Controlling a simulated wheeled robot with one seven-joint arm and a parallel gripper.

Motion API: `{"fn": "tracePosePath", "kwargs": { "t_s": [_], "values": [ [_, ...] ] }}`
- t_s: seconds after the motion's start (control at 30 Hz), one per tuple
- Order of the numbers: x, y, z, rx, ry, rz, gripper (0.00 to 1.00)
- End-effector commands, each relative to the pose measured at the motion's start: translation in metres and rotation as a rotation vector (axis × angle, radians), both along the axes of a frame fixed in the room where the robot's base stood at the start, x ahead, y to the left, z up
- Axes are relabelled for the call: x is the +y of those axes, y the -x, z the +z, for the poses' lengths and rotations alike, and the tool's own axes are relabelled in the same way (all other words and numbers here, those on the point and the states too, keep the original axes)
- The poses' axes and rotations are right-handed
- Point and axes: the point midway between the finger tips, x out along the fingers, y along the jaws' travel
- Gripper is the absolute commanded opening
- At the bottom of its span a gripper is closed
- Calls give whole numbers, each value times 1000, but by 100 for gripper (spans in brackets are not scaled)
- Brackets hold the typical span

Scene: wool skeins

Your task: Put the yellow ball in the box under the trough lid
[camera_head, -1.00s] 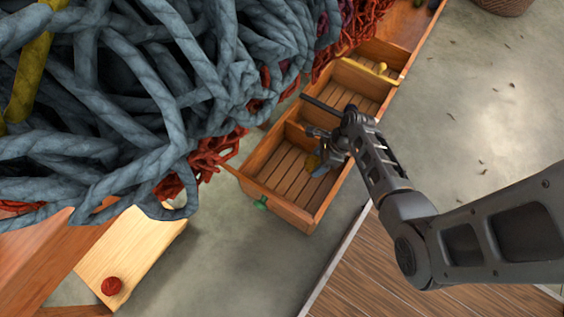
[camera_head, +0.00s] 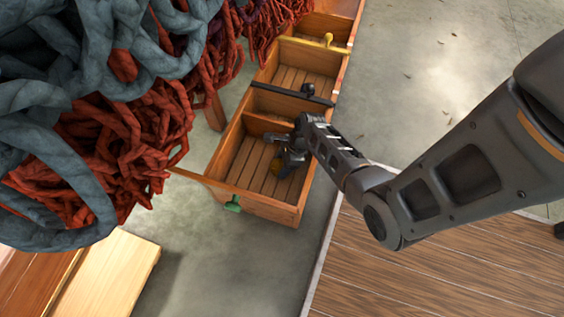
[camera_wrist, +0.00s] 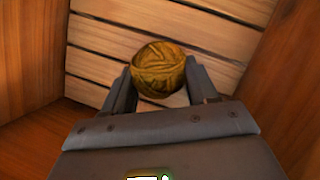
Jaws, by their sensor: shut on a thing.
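The yellow ball (camera_wrist: 159,68) of wool sits between the two fingers of my gripper (camera_wrist: 163,88) in the wrist view. My gripper is shut on it. In the head view, my gripper (camera_head: 288,158) reaches down into the nearest compartment of the wooden trough (camera_head: 262,207), and only a bit of the ball (camera_head: 277,165) shows there. The slatted floor (camera_wrist: 105,68) lies beneath the ball; I cannot tell whether they touch. A green knob (camera_head: 233,203) is at the trough's near end and a yellow knob (camera_head: 328,40) is farther along. I cannot tell which part is the lid.
Thick blue-grey strands (camera_head: 60,110) and red strands (camera_head: 130,130) fill the left side. A pale wooden board (camera_head: 110,275) lies at lower left. A dark plank platform (camera_head: 430,260) is at lower right. Open concrete floor (camera_head: 400,80) lies right of the trough.

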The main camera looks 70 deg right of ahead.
Motion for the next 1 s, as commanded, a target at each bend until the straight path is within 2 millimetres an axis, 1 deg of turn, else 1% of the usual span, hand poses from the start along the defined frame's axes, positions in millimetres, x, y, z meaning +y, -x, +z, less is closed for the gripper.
{"fn": "tracePosePath", "kwargs": {
  "t_s": [0.17,0.3,0.33,0.6,0.87,1.0],
  "values": [
    [0,0,1,-1,1,1,24],
    [0,0,-2,0,0,1,24],
    [0,0,-2,0,0,1,59],
    [0,0,-1,0,0,1,84],
    [0,0,1,-1,1,1,84],
    [-3,3,16,-2,3,0,84]
  ]
}}
